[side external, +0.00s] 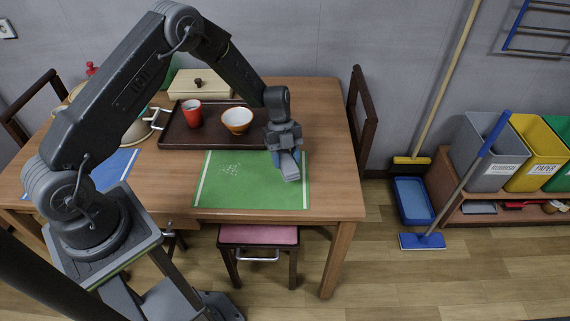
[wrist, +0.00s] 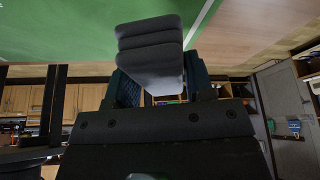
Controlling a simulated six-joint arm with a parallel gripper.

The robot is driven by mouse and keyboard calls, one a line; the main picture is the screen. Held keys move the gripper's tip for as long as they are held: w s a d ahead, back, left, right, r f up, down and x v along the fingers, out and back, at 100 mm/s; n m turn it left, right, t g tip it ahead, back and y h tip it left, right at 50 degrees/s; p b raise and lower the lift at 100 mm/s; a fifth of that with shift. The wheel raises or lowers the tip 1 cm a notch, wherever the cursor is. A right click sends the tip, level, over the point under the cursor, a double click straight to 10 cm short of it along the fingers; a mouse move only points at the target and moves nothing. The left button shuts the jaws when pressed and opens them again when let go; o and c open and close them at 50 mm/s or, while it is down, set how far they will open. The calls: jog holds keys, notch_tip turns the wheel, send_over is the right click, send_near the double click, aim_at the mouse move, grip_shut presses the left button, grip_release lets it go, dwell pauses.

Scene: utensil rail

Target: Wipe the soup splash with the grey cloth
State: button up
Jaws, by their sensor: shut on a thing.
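My gripper (side external: 286,157) is shut on the grey cloth (side external: 289,168), at the right part of the green mat (side external: 250,195). In the wrist view the folded cloth (wrist: 150,47) sticks out between the fingers, with the green mat (wrist: 60,30) beyond it. I cannot tell whether the cloth touches the mat. A patch of small pale specks (side external: 229,169), seemingly the soup splash, lies on the left part of the mat, to the left of the cloth and apart from it.
A dark tray (side external: 185,139) behind the mat holds a red mug (side external: 192,113) and an orange-and-white bowl (side external: 237,121). A beige box (side external: 199,84) stands farther back. A blue mat (side external: 112,170) lies at the left. The table (side external: 335,180) is bare right of the green mat.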

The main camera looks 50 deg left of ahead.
jog(key=shift+r, duration=1.55)
